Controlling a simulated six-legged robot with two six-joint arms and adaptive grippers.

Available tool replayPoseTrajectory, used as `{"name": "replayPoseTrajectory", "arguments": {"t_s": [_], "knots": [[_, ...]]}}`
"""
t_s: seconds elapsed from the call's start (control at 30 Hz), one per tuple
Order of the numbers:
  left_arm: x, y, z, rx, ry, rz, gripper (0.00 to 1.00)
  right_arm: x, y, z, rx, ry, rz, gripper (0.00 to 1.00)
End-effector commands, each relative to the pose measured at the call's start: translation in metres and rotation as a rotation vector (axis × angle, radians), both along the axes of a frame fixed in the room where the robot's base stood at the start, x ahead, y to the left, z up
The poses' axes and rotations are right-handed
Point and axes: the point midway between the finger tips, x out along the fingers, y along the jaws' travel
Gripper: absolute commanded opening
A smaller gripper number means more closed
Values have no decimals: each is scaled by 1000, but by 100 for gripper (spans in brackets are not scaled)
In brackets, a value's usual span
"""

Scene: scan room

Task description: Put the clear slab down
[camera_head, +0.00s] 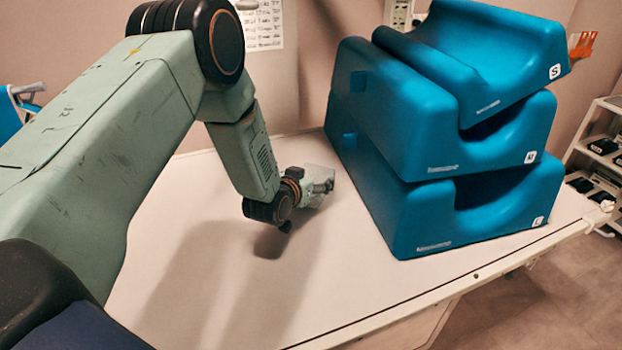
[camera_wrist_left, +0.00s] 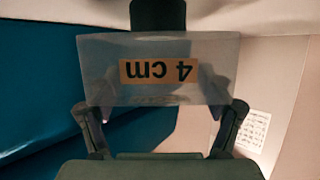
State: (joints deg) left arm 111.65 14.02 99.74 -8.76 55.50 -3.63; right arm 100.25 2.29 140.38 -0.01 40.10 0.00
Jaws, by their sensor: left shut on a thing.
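The clear slab (camera_wrist_left: 205,88) is a see-through plate with a tan label reading "4 cm", upside down in the left wrist view. My left gripper (camera_wrist_left: 160,112) is shut on it, one finger at each side. In the head view the slab (camera_head: 318,176) shows small and pale at the end of my left arm. My left gripper (camera_head: 312,188) is there just left of the blue blocks, over the white table (camera_head: 330,290). Whether the slab touches the table cannot be told. My right gripper is not in view.
Several blue moulded cushions (camera_head: 400,190), marked S, M and L, are stacked on the table close to the right of my left gripper. The table's front and left area is clear. A shelf rack (camera_head: 605,150) stands at the far right. A printed sheet (camera_head: 263,25) hangs on the wall.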

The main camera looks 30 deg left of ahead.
Motion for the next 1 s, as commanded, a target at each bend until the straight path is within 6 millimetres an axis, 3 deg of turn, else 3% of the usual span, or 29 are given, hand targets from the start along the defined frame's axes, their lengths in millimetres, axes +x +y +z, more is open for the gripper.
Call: {"name": "replayPoseTrajectory", "arguments": {"t_s": [0.17, 0.2, 0.43, 0.83, 1.0], "knots": [[1, 0, 0, 0, -5, 0, 26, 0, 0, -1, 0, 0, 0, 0], [0, 0, -2, 0, 0, 0, 80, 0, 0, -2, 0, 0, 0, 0], [0, 0, -1, 0, 0, 0, 100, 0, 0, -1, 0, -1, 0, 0], [0, 0, 1, 0, 0, 0, 100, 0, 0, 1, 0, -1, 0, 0], [-16, 0, 7, -2, 2, 2, 100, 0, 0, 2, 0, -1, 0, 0]]}}
